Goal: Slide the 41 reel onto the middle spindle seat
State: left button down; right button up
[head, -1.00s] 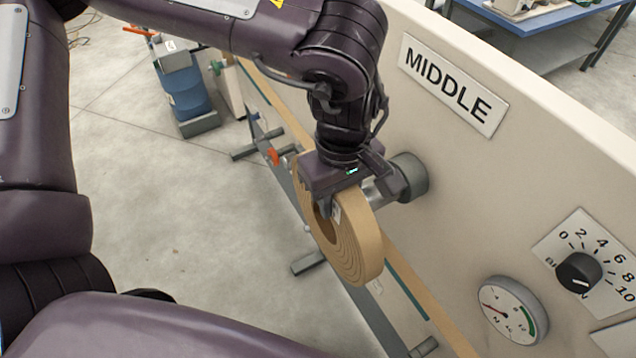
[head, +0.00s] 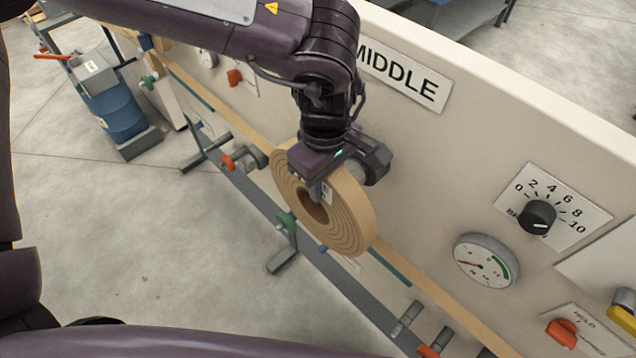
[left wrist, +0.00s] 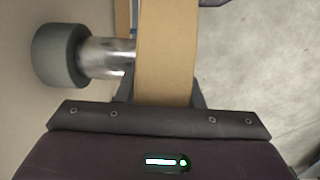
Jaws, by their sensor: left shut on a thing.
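The tan 41 reel (head: 352,222) is a wound paper coil with a round hole and a small white tag. My left gripper (head: 328,180) is shut on its upper rim, one finger on each side. The reel hangs upright in front of the panel, below the MIDDLE sign (head: 402,75). The middle spindle seat, largely hidden by the gripper in the head view, shows in the left wrist view as a bright metal shaft (left wrist: 107,58) with a dark grey collar (left wrist: 60,56). The reel (left wrist: 166,55) is beside the shaft's end; I cannot tell whether the shaft enters its hole.
The cream panel (head: 440,150) carries a gauge (head: 486,262), a black dial (head: 537,218) and an orange switch (head: 561,333). A tan strip (head: 440,300) runs behind the reel. A blue drum (head: 118,115) stands at the back left. Open floor lies left of the panel.

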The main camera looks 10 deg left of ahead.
pick_arm(q)
jog(key=shift+w+d, duration=0.45)
jog(key=shift+w, duration=0.1)
jog(key=shift+w+d, duration=0.2)
jog(key=shift+w, duration=0.05)
jog(key=shift+w+d+r, duration=0.1)
jog(key=shift+w+d, duration=0.55)
jog(key=shift+w, duration=0.25)
jog(key=shift+w+d, duration=0.65)
jog(key=shift+w, duration=0.25)
jog(key=shift+w+d+b, duration=0.35)
jog(key=shift+w+d, duration=0.35)
jog(key=shift+w, duration=0.25)
jog(key=shift+f, duration=0.2)
pick_arm(e)
jog(key=shift+a+f, duration=0.3)
jog(key=shift+f, duration=0.05)
pick_arm(q)
jog(key=shift+s+f, duration=0.1)
pick_arm(e)
jog(key=shift+s+a, duration=0.1)
pick_arm(q)
jog(key=c, duration=1.3)
grip_release()
jog(key=o, duration=0.4)
jog(key=shift+s+a, duration=0.1)
jog(key=shift+s, duration=0.1)
pick_arm(e)
jog(key=shift+s+a, duration=0.1)
jog(key=shift+a, duration=0.1)
